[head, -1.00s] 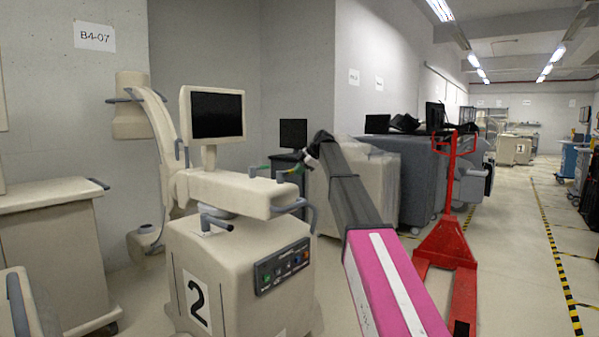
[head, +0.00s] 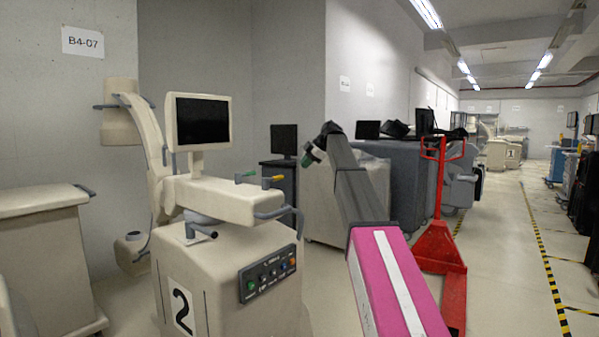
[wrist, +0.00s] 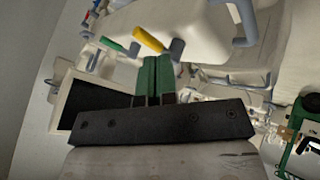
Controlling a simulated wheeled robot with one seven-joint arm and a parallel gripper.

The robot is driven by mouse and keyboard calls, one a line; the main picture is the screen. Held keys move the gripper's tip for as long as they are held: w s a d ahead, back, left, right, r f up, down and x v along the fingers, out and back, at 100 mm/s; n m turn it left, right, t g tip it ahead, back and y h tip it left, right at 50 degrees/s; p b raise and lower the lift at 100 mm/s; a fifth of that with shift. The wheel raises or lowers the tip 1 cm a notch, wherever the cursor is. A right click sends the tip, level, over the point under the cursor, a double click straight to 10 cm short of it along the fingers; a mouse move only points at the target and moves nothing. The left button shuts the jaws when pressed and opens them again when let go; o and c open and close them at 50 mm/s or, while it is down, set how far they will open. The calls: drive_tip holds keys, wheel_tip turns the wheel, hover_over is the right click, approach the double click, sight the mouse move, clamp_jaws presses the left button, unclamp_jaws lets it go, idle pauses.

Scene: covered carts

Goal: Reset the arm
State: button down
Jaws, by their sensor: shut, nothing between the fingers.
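My gripper (head: 308,159) is at the end of my raised black and pink arm, in the middle of the head view. Its short green fingers are together with nothing between them; they also show in the wrist view (wrist: 154,62). In the head view it appears to the right of the beige machine marked 2 (head: 228,275), apart from its green lever (head: 244,176) and yellow lever (head: 272,180). In the wrist view the green lever (wrist: 113,44) and yellow lever (wrist: 150,40) lie beyond the fingertips, with no visible contact.
The machine carries a dark monitor (head: 202,121). A beige cabinet (head: 45,255) stands at the left. Covered grey carts (head: 408,180) and a red pallet jack (head: 438,245) stand behind and right of my arm. The aisle floor (head: 505,270) at the right is open.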

drive_tip(key=shift+d+r, duration=0.3)
drive_tip(key=s+d+f+m+h, duration=0.1)
drive_tip(key=s+f+m, duration=0.35)
drive_tip(key=f, duration=0.75)
drive_tip(key=s+d+f+m+g+h, duration=0.1)
drive_tip(key=s+f+m, duration=0.3)
drive_tip(key=f, duration=0.7)
drive_tip(key=s+d+f+m+h, duration=0.15)
drive_tip(key=s+f, duration=0.45)
drive_tip(key=f, duration=0.6)
drive_tip(key=s+d+f+m+g+h, duration=0.1)
drive_tip(key=s+f+m, duration=0.5)
drive_tip(key=s+f, duration=0.6)
drive_tip(key=s+d+f+m+g+h, duration=0.1)
drive_tip(key=s+f+m, duration=0.4)
drive_tip(key=s+f, duration=0.7)
drive_tip(key=s+d+h, duration=0.1)
drive_tip(key=s+h, duration=0.1)
drive_tip(key=s, duration=0.2)
drive_tip(key=shift+s+d+m, duration=0.25)
drive_tip(key=shift+s+m, duration=0.15)
